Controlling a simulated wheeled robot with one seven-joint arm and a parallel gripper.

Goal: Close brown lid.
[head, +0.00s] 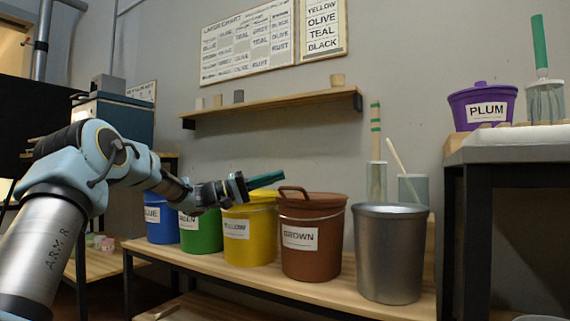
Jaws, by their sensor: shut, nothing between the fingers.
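The brown bucket (312,250) stands on the wooden bench, with a white BROWN label on its front. Its brown lid (330,199) lies over the bucket's mouth, and a loop handle (293,188) rises at the lid's left side. I cannot tell whether the lid sits fully flush. My gripper (282,175) is shut and empty, with teal fingers pointing right. In the picture its tips are just above and left of the handle; whether they touch it is unclear.
Yellow (249,240), green (202,238) and blue (160,220) buckets stand to the left, partly behind my arm. An open grey metal bucket (390,262) stands close on the right, with glass jars behind it. A shelf (275,106) hangs above. A purple PLUM pot (482,106) stands on the right-hand table.

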